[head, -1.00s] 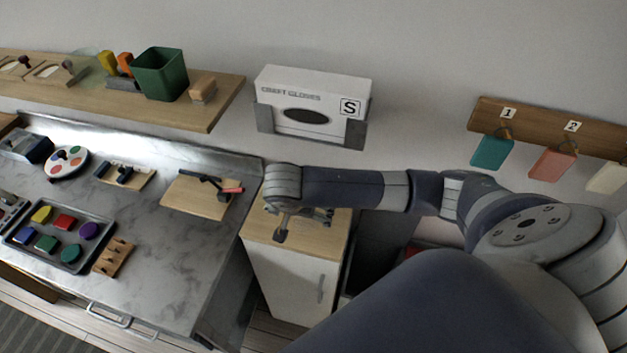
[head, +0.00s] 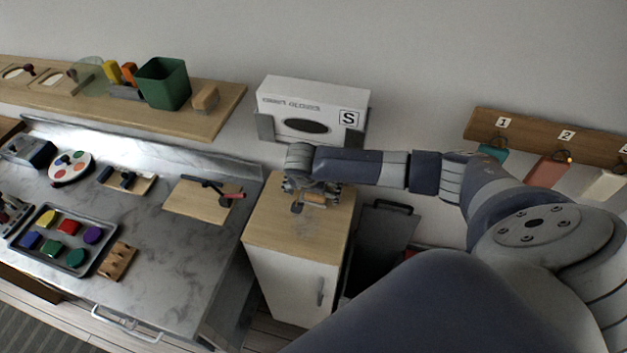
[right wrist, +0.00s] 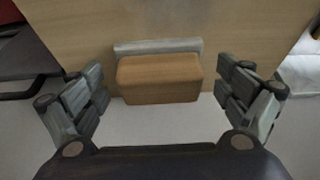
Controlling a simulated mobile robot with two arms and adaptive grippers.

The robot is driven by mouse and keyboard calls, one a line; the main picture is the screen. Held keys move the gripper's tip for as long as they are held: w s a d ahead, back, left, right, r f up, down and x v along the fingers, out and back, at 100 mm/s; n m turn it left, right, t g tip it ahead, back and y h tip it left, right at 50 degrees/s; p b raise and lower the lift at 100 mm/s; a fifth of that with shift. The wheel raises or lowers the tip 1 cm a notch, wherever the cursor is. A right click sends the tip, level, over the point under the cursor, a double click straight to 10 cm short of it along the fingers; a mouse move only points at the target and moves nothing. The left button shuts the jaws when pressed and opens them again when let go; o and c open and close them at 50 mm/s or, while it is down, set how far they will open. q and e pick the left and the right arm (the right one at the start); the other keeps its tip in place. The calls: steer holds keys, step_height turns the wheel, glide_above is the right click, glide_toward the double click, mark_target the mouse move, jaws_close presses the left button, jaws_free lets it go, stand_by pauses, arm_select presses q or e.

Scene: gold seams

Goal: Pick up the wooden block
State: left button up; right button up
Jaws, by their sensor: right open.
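The wooden block (right wrist: 160,80) is a tan, rounded block with a pale grey strip along its far side in the right wrist view. It lies between the two spread fingers of my right gripper (right wrist: 165,92), with a gap to each finger. In the head view the wooden block (head: 314,198) shows small and partly hidden at my right gripper (head: 305,200), over the back part of the cabinet top (head: 285,232). The right gripper is open. My left gripper is not in view.
A white glove box (head: 310,105) hangs in a wall holder just behind the cabinet. A marble counter (head: 190,255) stands to the left, with a wooden board (head: 190,204) near its edge. The front cabinet top is clear.

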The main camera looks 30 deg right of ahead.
steer(key=c, duration=1.3)
steer(key=shift+o, duration=0.2)
